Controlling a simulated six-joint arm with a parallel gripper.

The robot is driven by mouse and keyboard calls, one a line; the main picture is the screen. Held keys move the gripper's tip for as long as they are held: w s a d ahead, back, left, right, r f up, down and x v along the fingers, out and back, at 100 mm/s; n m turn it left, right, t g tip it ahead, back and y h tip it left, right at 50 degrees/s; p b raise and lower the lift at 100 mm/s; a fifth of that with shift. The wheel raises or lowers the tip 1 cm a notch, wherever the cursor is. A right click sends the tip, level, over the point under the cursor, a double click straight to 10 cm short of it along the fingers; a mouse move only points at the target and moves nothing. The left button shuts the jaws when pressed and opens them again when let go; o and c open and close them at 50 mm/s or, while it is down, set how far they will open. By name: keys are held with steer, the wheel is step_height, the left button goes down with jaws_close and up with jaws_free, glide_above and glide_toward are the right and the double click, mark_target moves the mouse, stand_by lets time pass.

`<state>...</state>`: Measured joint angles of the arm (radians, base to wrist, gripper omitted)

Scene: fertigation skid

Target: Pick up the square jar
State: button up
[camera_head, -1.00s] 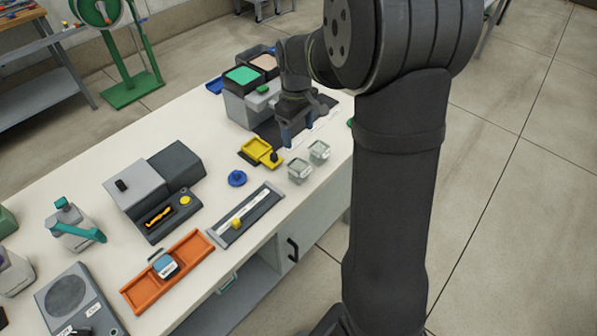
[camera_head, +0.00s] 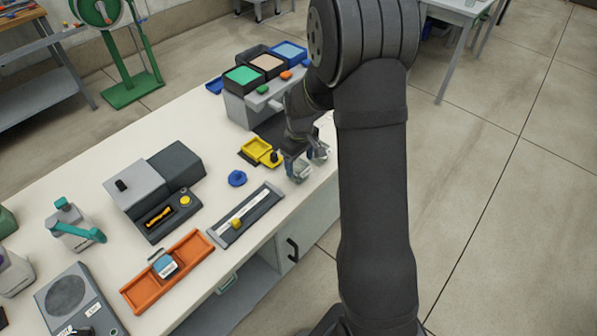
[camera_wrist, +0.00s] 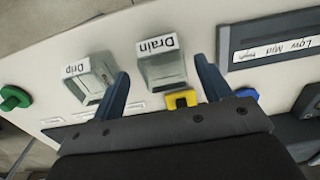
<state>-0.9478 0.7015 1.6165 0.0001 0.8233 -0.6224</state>
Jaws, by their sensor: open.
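Two pale, clear square jars stand near the table's front right edge. In the wrist view, one jar (camera_wrist: 162,68) is by the label "Drain" and the other (camera_wrist: 92,78) by the label "Drip". My gripper (camera_wrist: 161,67) is open and empty, its two blue-grey fingers on either side of the Drain jar in the picture. The Drip jar lies outside the left finger. In the head view, my gripper (camera_head: 303,156) is over the jars and partly hides them; the nearer jar (camera_head: 299,173) shows below it. I cannot tell the height left between fingers and jar.
A yellow tray (camera_head: 256,149) and a blue knob (camera_head: 237,178) are left of the jars. A slotted gauge panel (camera_head: 245,215) lies nearer. Behind stands a grey stand (camera_head: 246,110) with coloured bins. A blue-topped block (camera_head: 165,266) sits in an orange tray (camera_head: 140,298).

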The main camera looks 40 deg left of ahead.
mark_target(298, 170)
steer(key=f, duration=0.4)
steer(key=shift+s+a+f, duration=0.1)
steer(key=shift+s, duration=0.1)
steer(key=shift+c, duration=0.4)
steer(key=c, duration=1)
